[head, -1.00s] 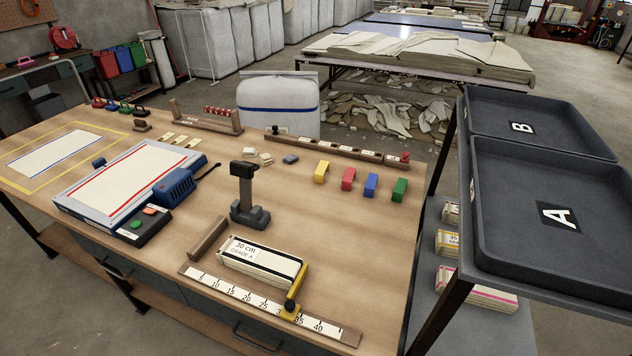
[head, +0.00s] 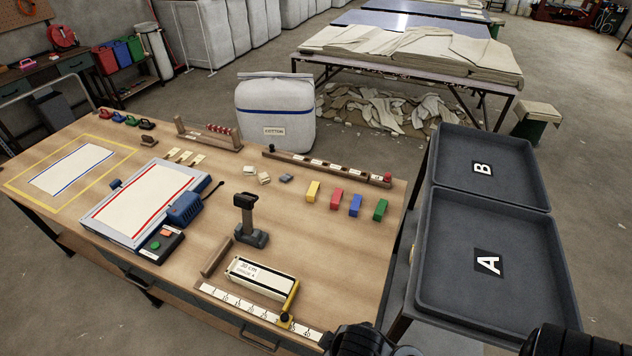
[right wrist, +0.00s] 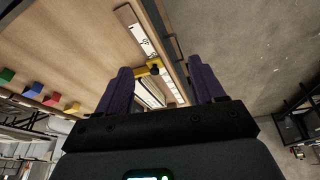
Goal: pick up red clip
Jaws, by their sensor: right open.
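Several small red clips (head: 218,129) sit in a row on a wooden rack at the back of the bench. A red block (head: 337,198) stands between yellow and blue ones, and a red clamp-like piece (head: 104,117) is at the back left; I cannot tell which is the task's clip. My right gripper (right wrist: 162,78) is open in the right wrist view, with nothing between its dark fingers. It faces the bench's front edge, near the yellow ruler stop (right wrist: 149,69), away from all the red pieces. My left gripper is not in view.
Trays A (head: 440,305) and B (head: 446,187) are at the right. Bare wood lies right of the post.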

